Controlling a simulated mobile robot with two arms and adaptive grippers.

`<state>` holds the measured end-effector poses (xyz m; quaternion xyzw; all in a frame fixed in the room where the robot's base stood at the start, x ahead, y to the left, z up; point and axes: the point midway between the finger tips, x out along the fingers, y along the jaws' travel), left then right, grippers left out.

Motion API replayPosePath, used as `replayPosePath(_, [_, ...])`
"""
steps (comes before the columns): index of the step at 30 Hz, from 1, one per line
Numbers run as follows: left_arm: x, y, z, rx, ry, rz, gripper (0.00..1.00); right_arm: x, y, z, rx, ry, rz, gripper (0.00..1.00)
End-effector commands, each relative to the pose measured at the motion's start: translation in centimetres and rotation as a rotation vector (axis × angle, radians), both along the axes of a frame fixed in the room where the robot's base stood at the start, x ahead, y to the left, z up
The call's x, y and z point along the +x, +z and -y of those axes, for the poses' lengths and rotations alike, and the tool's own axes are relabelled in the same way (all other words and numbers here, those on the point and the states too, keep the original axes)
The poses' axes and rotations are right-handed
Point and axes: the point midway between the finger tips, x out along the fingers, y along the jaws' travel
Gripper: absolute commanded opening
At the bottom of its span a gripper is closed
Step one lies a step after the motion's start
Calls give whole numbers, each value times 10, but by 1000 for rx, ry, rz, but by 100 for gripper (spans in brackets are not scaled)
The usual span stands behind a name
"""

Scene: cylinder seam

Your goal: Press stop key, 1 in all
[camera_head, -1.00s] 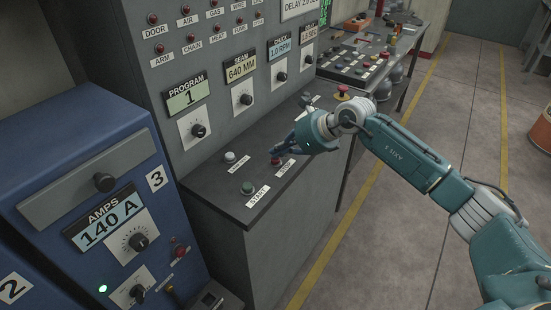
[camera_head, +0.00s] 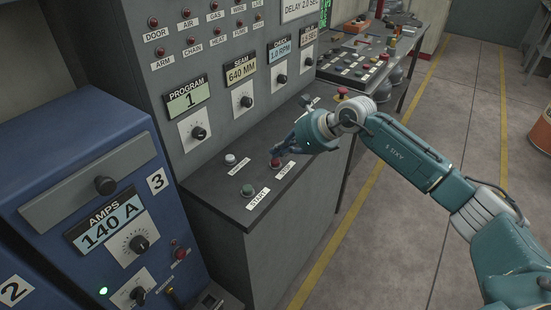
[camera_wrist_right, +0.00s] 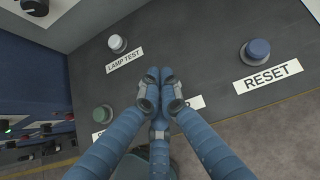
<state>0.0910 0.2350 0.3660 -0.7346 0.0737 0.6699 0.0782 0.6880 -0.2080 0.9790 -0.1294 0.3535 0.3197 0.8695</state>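The red stop key (camera_head: 275,162) sits on the dark sloped desk of the grey console, beside its STOP label (camera_head: 284,170). My right gripper (camera_head: 278,149) is just above and behind the key in the head view; I cannot tell whether its fingertips touch the key. In the right wrist view the three blue fingers of my right gripper (camera_wrist_right: 159,76) are together at the tips, with nothing between them. They hide the stop key and most of its label there. My left gripper is not in view.
A green START key (camera_head: 248,188) and a white LAMP TEST key (camera_head: 230,157) are close by on the desk. A blue RESET key (camera_wrist_right: 258,51) shows in the right wrist view. A blue welder cabinet (camera_head: 85,165) stands at left. Floor at right is open.

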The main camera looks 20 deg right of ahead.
Motion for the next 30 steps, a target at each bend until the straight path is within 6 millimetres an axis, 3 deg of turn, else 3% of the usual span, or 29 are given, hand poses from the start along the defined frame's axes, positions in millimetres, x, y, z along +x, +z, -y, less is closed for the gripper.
replayPosePath(14, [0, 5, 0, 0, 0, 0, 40, 0, 8, 0, 0, 1, 1, 0])
replayPosePath(30, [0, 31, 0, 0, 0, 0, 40, 0, 55, 0, 0, 1, 1, 0])
